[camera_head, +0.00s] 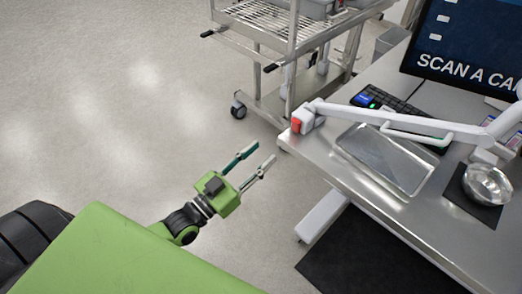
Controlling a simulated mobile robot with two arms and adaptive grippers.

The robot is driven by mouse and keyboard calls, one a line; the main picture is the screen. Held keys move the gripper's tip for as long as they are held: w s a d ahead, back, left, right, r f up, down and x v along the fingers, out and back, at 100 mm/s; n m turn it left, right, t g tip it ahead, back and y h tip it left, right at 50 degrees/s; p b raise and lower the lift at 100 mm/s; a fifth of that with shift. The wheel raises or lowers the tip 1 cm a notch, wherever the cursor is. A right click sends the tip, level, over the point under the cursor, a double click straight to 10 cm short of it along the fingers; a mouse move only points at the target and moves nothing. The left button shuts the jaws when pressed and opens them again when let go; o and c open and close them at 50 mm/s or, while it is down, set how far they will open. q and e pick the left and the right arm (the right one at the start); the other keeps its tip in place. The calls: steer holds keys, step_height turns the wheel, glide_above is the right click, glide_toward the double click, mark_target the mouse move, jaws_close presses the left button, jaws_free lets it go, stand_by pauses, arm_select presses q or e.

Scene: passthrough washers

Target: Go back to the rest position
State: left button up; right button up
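My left gripper (259,160) is a green block with two thin fingers at the end of a dark wrist. Its fingers are spread apart with nothing between them, so it is open and empty. It is over the bare floor, to the left of the steel table (310,161) and apart from it. My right gripper is not in view.
On the table are a metal tray (385,160), a shiny bowl (486,184) on a dark mat, a keyboard (392,104), a monitor (468,42) and a white jointed arm (390,120) with a red part. A wheeled wire cart (262,25) stands behind. Floor at left is clear.

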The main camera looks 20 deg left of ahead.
arm_select(q)
steer(key=s+a+f+g+y, duration=0.2)
steer(key=s+f+g, duration=0.1)
steer(key=f, duration=0.9)
steer(key=s+a+f+n+g+y, duration=0.1)
steer(key=s+a+f+g, duration=0.15)
steer(key=f, duration=0.95)
steer(key=s+a+f+g+y, duration=0.2)
steer(key=s+f+g, duration=0.1)
steer(key=f, duration=0.9)
steer(key=s+d+f+g, duration=0.1)
steer(key=s+f+g, duration=0.2)
steer(key=s+f, duration=0.3)
steer(key=s+d+f+g+y, duration=0.1)
steer(key=s+f+g, duration=0.2)
steer(key=s+f, duration=0.4)
steer(key=s+d+f+g, duration=0.2)
steer(key=s+f, duration=0.5)
steer(key=s, duration=1.1)
steer(key=shift+n+g+y, duration=0.3)
steer(key=shift+g+y, duration=0.1)
steer(key=shift+g, duration=0.25)
